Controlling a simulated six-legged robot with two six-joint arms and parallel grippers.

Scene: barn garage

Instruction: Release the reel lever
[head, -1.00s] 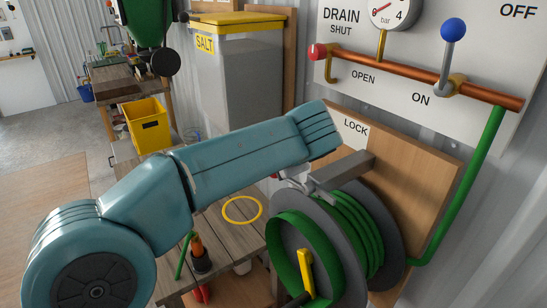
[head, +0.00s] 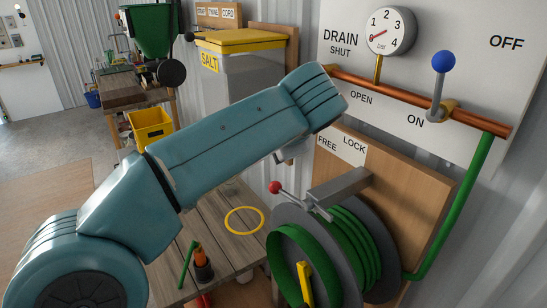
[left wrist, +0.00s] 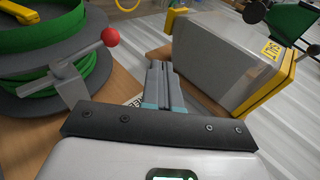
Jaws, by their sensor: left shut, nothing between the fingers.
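The reel lever (head: 298,199) is a thin grey rod with a red ball knob (head: 274,187), on the hose reel (head: 359,222) below the FREE and LOCK label. It points left and slightly up, away from the grey bracket. In the left wrist view the red knob (left wrist: 110,37) and rod stand to the left of my fingers, apart from them. My left gripper (left wrist: 158,72) is shut and empty. In the head view my own arm hides most of it; only a small part shows above the lever. My right gripper is not in view.
The board (head: 400,190) and wall panel (head: 470,60) with copper pipe (head: 400,92) stand behind the reel. The grey salt bin (head: 250,75) is behind my arm. A wooden table (head: 225,205) holds a yellow ring (head: 244,208) and an orange-and-black tool.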

